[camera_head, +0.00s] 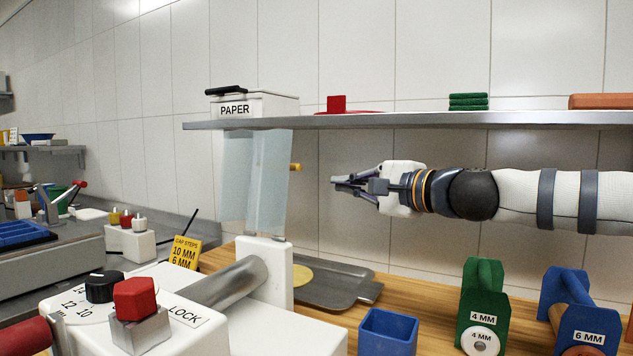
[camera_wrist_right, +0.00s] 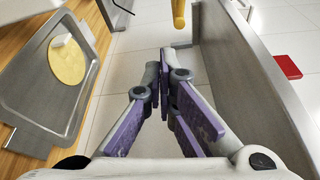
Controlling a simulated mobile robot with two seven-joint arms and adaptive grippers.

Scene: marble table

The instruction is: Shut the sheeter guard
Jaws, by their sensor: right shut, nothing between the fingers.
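The sheeter (camera_head: 165,310) stands at the front left, with a white body, a metal roller (camera_head: 232,283), a red knob and a LOCK label. Its guard (camera_head: 252,185) is a clear bluish panel that stands upright above the roller, in its raised position. A yellow handle (camera_head: 295,167) sticks out from the guard's right side; a yellow piece, likely this handle, shows at the top of the right wrist view (camera_wrist_right: 178,14). My right gripper (camera_head: 336,182) is shut and empty, to the right of the handle and apart from it. Its fingers (camera_wrist_right: 166,62) point toward the yellow piece. My left gripper is not in view.
A shelf (camera_head: 420,121) with a PAPER box (camera_head: 250,104) runs above my right arm. Below are a metal tray (camera_head: 340,285) with a yellow disc (camera_head: 302,275), a blue bin (camera_head: 388,332), and green (camera_head: 483,300) and blue (camera_head: 580,310) holders. Air around the gripper is clear.

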